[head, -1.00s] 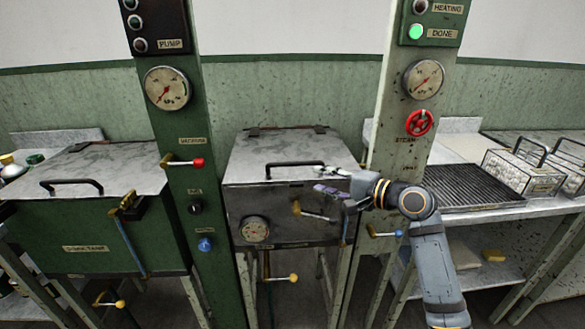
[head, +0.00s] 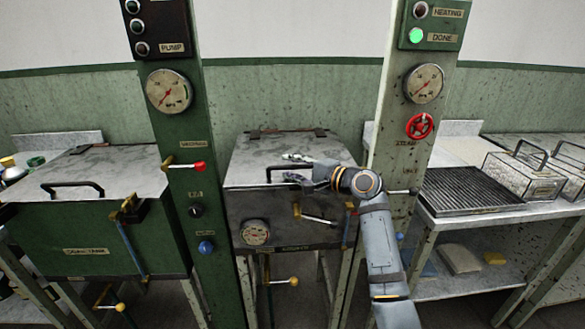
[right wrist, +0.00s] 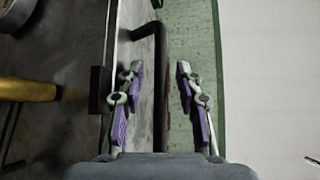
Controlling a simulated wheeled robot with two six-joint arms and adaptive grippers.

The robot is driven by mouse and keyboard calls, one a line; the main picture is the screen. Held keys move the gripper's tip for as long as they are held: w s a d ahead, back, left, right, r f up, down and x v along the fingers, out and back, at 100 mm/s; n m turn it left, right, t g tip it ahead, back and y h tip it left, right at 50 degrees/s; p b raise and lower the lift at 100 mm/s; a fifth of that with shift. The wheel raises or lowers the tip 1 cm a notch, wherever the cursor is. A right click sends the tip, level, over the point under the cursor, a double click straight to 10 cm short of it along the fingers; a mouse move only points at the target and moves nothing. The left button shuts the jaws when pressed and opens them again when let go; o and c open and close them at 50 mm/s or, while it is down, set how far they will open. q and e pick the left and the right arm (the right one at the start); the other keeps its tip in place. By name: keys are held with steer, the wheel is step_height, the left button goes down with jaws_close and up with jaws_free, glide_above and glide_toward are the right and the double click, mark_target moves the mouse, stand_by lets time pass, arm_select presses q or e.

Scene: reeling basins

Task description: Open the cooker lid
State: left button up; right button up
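The cooker is the grey metal box (head: 285,219) in the middle of the head view, between two posts. Its lid (head: 262,152) is down flat. A black bar handle (head: 277,169) stands at the lid's front edge, and it also shows in the right wrist view (right wrist: 161,75). My right gripper (head: 300,168) is at the handle and hides its right part. In the right wrist view the gripper (right wrist: 160,92) is open, one finger on each side of the bar, with visible gaps. My left gripper is not in view.
A green tank (head: 90,237) with its own handled lid stands left. The left post (head: 180,130) and right post (head: 395,125) flank the cooker. A lever (head: 318,219) sticks out of the cooker's front.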

jaws_close()
stand_by(0.3)
steer(key=w+r+g+p, duration=0.1)
steer(key=w+r+p, duration=0.2)
steer(key=r+p, duration=0.4)
steer(key=w+r+m+h+p, duration=0.1)
steer(key=w+r+p, duration=0.2)
steer(key=r+p, duration=0.4)
steer(key=w+r+m+g+p, duration=0.1)
steer(key=w+r+p, duration=0.2)
steer(key=r+p, duration=0.4)
steer(key=shift+w+r+g+p, duration=0.2)
steer(key=shift+g+p, duration=0.1)
steer(key=shift+p, duration=0.85)
